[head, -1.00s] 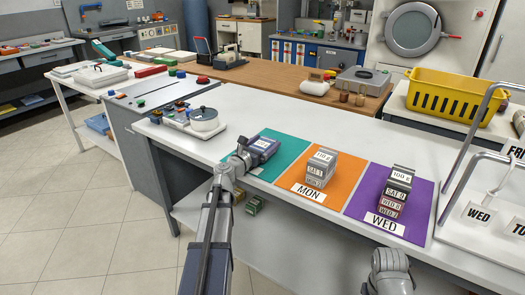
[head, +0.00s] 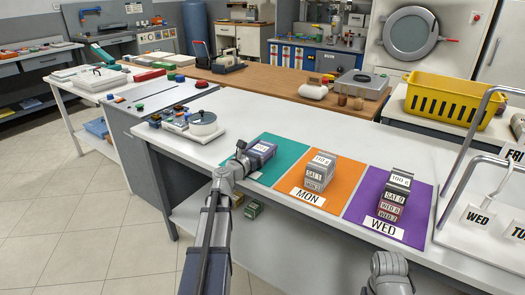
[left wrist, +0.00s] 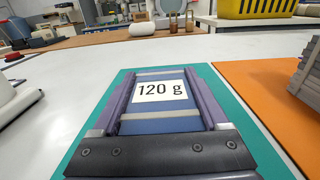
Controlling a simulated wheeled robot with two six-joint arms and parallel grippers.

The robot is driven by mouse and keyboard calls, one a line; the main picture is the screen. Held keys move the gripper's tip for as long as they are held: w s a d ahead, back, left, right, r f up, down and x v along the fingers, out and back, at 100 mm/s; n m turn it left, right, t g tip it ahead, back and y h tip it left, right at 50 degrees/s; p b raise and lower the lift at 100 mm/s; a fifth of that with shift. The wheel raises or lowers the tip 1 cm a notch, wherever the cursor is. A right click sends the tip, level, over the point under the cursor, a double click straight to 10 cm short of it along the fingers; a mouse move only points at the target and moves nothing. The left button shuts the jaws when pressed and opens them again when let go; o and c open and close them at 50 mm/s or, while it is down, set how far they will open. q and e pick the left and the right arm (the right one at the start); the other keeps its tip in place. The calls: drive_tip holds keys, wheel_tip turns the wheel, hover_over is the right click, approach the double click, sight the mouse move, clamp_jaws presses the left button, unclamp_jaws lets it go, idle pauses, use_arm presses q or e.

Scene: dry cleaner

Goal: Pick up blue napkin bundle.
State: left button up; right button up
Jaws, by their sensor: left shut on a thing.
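The blue napkin bundle (left wrist: 165,118) has pale bands and a white "120 g" label. In the left wrist view it lies between the two purple jaws of my left gripper (left wrist: 165,105), which is shut on it. In the head view my left gripper (head: 258,153) is over the teal mat (head: 291,155), at the left end of the row of mats. Whether the bundle still touches the mat is hard to tell. Part of my right arm shows at the bottom of the head view, but its fingers do not.
An orange mat (head: 300,205) marked MON holds a grey stack (head: 320,172). A purple mat (head: 420,215) marked WED holds another stack (head: 395,193). A metal rack (head: 480,155) and yellow basket (head: 455,98) are at the right.

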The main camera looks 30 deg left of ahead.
sight(263, 146)
use_arm(q)
wheel_tip(263, 146, up, 10)
drive_tip(key=p, duration=1)
